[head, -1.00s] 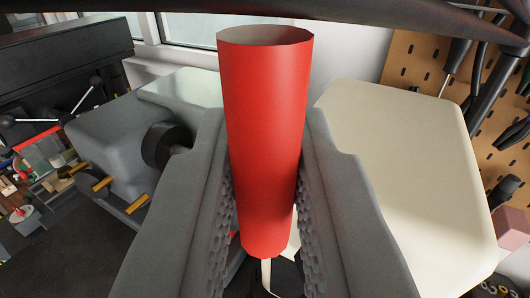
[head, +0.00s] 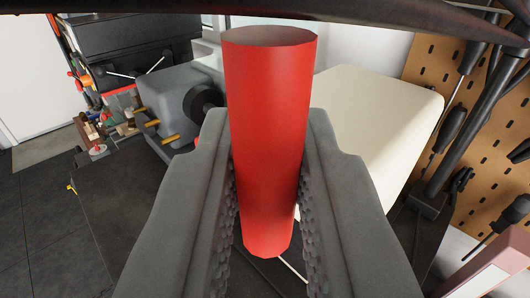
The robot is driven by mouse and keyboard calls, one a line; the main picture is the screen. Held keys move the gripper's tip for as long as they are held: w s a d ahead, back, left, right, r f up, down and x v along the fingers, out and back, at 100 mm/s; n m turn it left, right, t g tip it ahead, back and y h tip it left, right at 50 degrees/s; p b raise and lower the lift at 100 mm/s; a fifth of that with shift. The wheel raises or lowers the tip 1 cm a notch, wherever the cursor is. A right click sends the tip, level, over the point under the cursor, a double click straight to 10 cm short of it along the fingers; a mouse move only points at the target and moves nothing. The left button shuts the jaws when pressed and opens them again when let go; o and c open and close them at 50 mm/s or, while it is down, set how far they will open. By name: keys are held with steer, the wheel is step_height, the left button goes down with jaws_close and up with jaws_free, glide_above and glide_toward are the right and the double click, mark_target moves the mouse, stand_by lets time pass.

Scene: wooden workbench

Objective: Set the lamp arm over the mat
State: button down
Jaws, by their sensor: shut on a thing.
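My gripper (head: 267,125) is shut on a red cylinder (head: 268,110), with one grey ridged finger on each side. The cylinder stands nearly upright in the picture; it looks like a grip of the lamp, but its link to the arm is not clear. A dark bar (head: 400,14) crosses the top of the view, perhaps part of the lamp arm. A dark slanted pole (head: 468,120) stands at right with a foot near the bench. A cream round-cornered panel (head: 375,115) lies behind the cylinder; I cannot tell what it is. No mat can be made out.
A grey machine (head: 170,95) with a black knob (head: 202,103) stands behind at left. A pegboard (head: 425,60) with hanging tools is at right. A pinkish block (head: 490,270) is at lower right. Dark floor (head: 40,220) is open at left.

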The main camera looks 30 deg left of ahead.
steer(key=shift+s+d+n+y, duration=0.15)
steer(key=shift+s+d+y, duration=0.05)
steer(key=shift+d, duration=0.3)
steer(key=shift+s+d+n+y, duration=0.15)
steer(key=shift+d+y, duration=0.05)
steer(key=shift+d, duration=0.25)
steer(key=c, duration=1.4)
jaws_free()
steer(key=v, duration=1.7)
steer(key=shift+d+r, duration=0.15)
steer(key=shift+d, duration=0.05)
steer(key=shift+s, duration=0.1)
steer(key=shift+c, duration=0.5)
